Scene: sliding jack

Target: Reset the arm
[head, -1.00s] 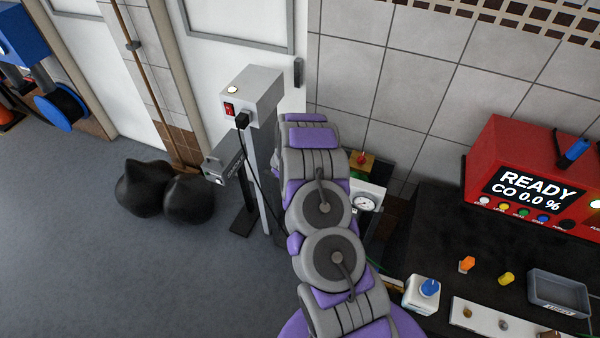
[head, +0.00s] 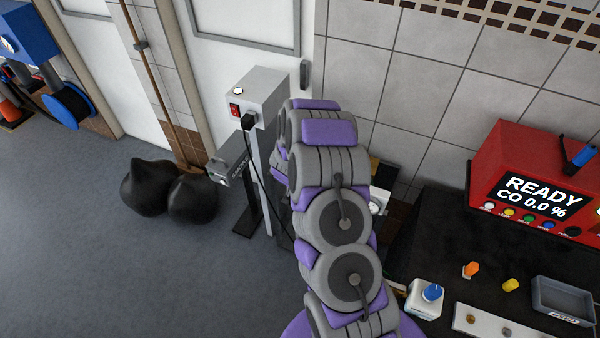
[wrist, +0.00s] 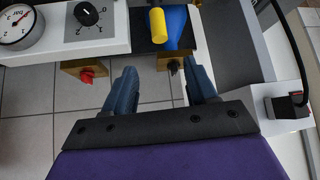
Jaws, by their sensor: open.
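My purple and grey arm rises up the middle of the head view and hides part of the equipment behind it. My gripper (wrist: 162,92) shows in the wrist view, with two blue-grey fingers apart and nothing between them. Beyond the fingers are a blue part with a yellow cylinder (wrist: 158,25), which look apart from the fingertips. In the head view the gripper itself is hidden behind the arm.
A grey post box with a red switch (head: 235,109) and a cable stands left of my arm. Black bags (head: 165,192) lie on the floor. A red analyser (head: 535,180) reading "READY CO 0.0 %" sits on the dark bench at right. A pressure gauge (wrist: 17,24) shows in the wrist view.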

